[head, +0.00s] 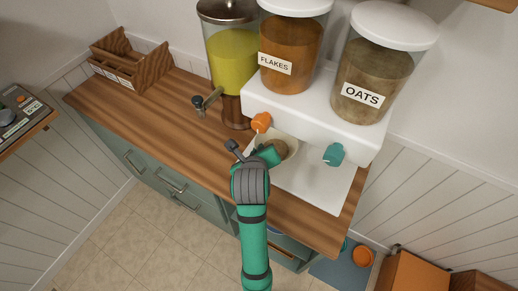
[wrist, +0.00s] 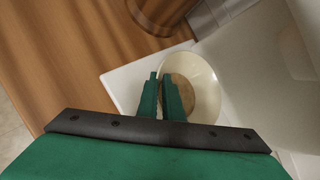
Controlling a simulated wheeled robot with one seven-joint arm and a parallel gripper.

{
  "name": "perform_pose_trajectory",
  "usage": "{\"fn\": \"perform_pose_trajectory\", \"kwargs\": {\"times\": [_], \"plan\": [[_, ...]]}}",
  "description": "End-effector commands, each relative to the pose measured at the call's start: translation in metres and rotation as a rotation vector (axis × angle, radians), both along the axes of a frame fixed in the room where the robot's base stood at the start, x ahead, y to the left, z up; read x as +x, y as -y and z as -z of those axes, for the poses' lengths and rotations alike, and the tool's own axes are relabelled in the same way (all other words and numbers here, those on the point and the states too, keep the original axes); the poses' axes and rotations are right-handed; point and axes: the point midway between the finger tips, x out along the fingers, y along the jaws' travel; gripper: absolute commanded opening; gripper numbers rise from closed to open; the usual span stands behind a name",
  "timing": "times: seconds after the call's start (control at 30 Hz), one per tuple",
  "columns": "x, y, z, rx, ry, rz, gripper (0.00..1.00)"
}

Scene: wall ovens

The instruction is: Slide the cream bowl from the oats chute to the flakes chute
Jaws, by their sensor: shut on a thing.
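The cream bowl (head: 291,145) stands on the white dispenser base (head: 318,184), just right of and below the orange flakes chute (head: 261,122). The teal oats chute (head: 333,154) is farther right, clear of the bowl. Something brown lies in the bowl. My gripper (head: 272,153) is at the bowl's left side and hides part of it. In the wrist view, the two green fingers (wrist: 164,85) are shut on the near left wall of the bowl (wrist: 207,90). The exact contact is partly hidden by the fingers.
The flakes jar (head: 290,45) and oats jar (head: 372,65) stand above the chutes. A yellow-filled dispenser (head: 232,60) with a tap stands left of them. A wooden rack (head: 130,62) is far left. The wooden counter (head: 150,105) between is clear.

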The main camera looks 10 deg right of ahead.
Motion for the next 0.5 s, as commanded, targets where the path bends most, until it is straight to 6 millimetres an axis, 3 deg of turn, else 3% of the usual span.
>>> {"fn": "perform_pose_trajectory", "kwargs": {"times": [0.43,0.5], "plan": [[0.0,-0.0053,0.0012,0.002,-0.003,-0.003,0.0],[0.0001,-0.0054,0.0011,0.002,-0.003,-0.003,0.18]]}}
